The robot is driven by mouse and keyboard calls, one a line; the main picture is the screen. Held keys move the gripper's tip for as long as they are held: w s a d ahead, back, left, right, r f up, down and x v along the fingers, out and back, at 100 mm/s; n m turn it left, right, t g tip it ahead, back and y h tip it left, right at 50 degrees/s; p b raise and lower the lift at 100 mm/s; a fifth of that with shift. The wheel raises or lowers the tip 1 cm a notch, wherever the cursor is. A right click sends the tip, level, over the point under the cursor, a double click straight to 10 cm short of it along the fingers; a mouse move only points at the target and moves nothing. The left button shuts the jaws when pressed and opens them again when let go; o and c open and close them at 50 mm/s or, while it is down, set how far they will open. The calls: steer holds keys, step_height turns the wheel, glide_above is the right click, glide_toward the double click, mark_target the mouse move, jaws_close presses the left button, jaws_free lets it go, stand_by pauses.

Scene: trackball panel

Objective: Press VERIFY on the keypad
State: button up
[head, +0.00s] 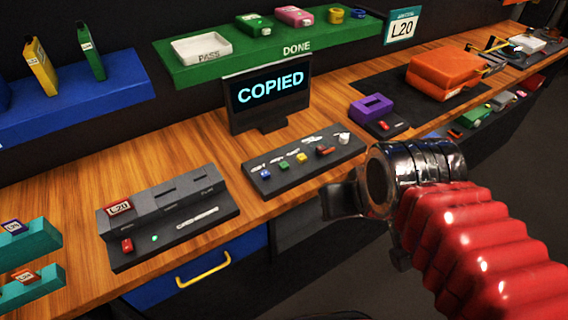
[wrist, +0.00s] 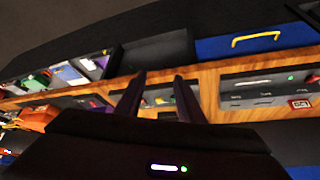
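The keypad (head: 318,168) is a dark sloped panel on the wooden bench, below the screen. It carries blue (head: 266,174), green (head: 284,165), yellow (head: 302,158) and red-brown (head: 324,150) buttons and a whitish knob or ball (head: 344,138). Its small labels are too blurred to read, so I cannot tell which button is VERIFY. The screen (head: 270,92) reads COPIED. My gripper (head: 330,202) is in front of the keypad's right half, apart from it. In the wrist view my gripper (wrist: 159,78) has its two dark fingers spread and empty, with part of the keypad between them.
A grey slotted unit (head: 175,211) with a red L20 tag stands left of the keypad. A purple block (head: 371,107) and orange case (head: 443,73) stand to the right. A green DONE shelf (head: 320,50) hangs behind. A blue drawer (head: 222,266) with yellow handle is below.

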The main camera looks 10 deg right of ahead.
jaws_close()
stand_by(1.4)
